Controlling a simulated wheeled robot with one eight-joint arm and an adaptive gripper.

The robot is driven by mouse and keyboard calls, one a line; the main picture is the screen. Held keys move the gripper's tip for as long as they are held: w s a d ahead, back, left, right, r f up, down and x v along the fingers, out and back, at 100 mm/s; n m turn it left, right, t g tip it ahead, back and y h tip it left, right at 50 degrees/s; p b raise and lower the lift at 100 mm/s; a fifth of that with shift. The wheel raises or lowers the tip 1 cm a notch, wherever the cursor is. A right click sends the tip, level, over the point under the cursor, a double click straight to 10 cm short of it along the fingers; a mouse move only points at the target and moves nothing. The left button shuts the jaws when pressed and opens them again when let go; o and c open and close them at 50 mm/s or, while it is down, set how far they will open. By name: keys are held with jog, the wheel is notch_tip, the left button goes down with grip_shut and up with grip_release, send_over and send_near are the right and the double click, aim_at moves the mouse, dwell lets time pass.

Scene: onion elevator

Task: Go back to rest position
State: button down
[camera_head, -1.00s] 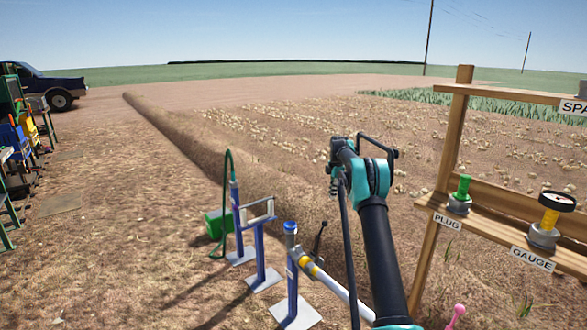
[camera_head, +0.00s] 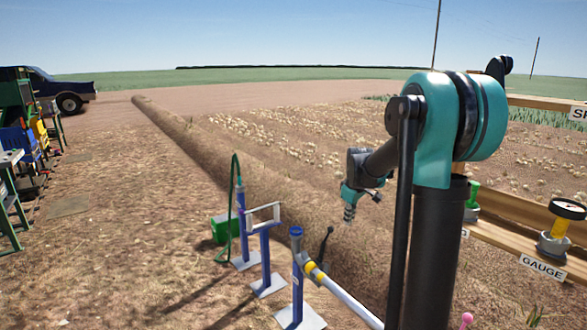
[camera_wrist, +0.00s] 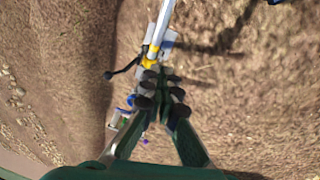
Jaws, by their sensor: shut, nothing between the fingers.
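My gripper (camera_head: 349,213) hangs from my bent arm, pointing down, right of the pipe stands and above the soil ridge in the head view. In the wrist view its dark fingers (camera_wrist: 163,91) are together with nothing held. The white pipe (camera_head: 350,297) with a yellow band runs from a blue-capped post (camera_head: 297,275). A black lever (camera_head: 326,244) stands up beside it. In the wrist view the pipe (camera_wrist: 165,22) and lever (camera_wrist: 122,70) lie beyond the fingertips; the fingers hide part of the fittings.
A wooden rack at right holds a green plug (camera_head: 473,196) and a gauge (camera_head: 562,226). A blue stand with a green hose (camera_head: 236,195) and a green box (camera_head: 222,229) stand left of the post. Workbenches and a truck (camera_head: 60,93) are far left. Bare ground lies between.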

jog(key=s+f+m, duration=0.3)
jog(key=s, duration=0.7)
jog(key=s+f+m+t, duration=0.1)
jog(key=s+f, duration=0.3)
jog(key=s, duration=0.6)
jog(key=s+f+m, duration=0.3)
jog(key=s+m, duration=0.1)
jog(key=s, duration=0.6)
jog(key=shift+s+a+f+m, duration=0.2)
jog(key=shift+s+m, duration=0.1)
